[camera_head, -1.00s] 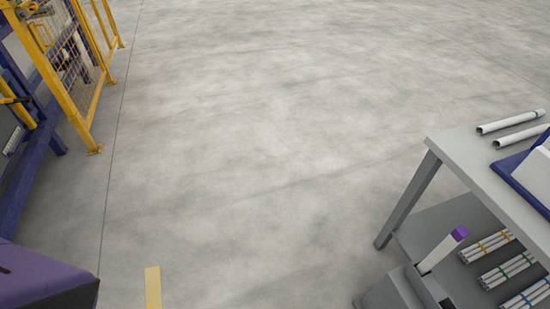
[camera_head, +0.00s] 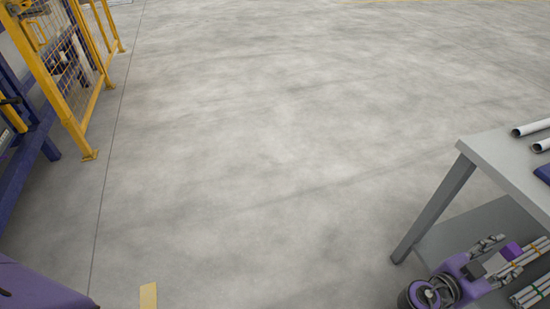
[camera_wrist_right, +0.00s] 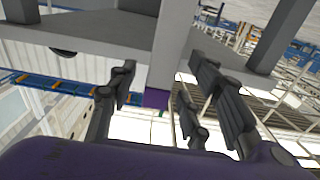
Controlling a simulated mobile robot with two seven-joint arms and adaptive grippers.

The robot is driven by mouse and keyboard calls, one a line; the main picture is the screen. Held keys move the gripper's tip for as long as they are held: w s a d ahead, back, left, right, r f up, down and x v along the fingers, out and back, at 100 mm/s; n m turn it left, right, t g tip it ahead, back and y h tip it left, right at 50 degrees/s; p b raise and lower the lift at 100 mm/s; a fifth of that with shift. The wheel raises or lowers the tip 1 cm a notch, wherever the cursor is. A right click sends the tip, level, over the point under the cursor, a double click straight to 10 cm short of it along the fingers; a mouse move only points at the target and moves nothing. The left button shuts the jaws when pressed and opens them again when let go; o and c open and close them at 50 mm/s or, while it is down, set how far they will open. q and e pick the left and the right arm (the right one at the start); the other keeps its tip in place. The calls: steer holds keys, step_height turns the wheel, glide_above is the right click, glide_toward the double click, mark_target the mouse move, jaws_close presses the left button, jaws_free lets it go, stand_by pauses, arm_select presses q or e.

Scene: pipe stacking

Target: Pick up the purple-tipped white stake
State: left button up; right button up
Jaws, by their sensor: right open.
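My left gripper is out of view.
A grey table (camera_head: 510,165) stands at the right, with white pipes (camera_head: 533,127) on top. Its lower shelf (camera_head: 470,228) holds bundled thin pipes (camera_head: 530,255) close to my gripper. A yellow fence (camera_head: 75,100) stands at the left. The middle floor is clear.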

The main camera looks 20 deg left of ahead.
steer(key=shift+x, duration=1.05)
jaws_close()
